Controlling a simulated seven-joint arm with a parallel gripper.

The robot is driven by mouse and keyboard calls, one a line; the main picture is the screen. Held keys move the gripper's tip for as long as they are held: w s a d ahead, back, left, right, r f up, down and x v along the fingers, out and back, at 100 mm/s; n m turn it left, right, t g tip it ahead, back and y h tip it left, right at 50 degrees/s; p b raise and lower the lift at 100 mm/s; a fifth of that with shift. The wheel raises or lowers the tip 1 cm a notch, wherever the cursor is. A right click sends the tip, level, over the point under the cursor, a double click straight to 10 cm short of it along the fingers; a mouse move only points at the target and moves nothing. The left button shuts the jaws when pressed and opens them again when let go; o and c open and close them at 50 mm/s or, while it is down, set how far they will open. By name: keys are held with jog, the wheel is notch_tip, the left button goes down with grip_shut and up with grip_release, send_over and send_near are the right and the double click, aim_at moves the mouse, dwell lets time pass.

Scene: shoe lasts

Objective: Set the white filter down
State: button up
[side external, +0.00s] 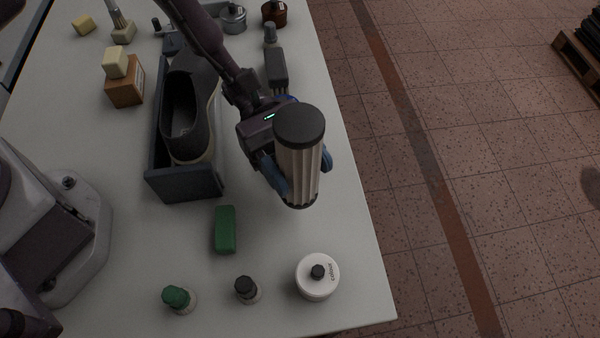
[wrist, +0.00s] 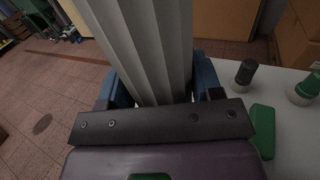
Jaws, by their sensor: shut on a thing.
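The white filter (side external: 299,165) is a pleated cylinder with dark end caps. My gripper (side external: 296,172) is shut on it, with one blue finger on each side. The filter stands nearly upright, near the table's right edge. Whether its lower cap touches the table cannot be told. In the wrist view the filter (wrist: 145,45) fills the upper middle between the blue fingers (wrist: 158,85), and its lower end is hidden behind the gripper's dark bar.
A dark tray (side external: 185,187) with a shoe (side external: 190,115) lies left of the filter. A green block (side external: 225,229), a green-capped bottle (side external: 179,299), a black-capped bottle (side external: 247,289) and a white round container (side external: 317,277) are in front. The table (side external: 120,225) has free room around them.

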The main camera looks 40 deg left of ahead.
aim_at(299, 182)
jog(key=shift+f, duration=1.55)
jog(key=shift+f, duration=0.1)
jog(key=shift+f, duration=0.5)
jog(key=o, duration=1.1)
jog(key=shift+f, duration=0.15)
jog(key=shift+r, duration=0.3)
jog(key=v, duration=0.7)
jog(key=shift+a+r, duration=0.25)
jog(key=shift+r, duration=0.15)
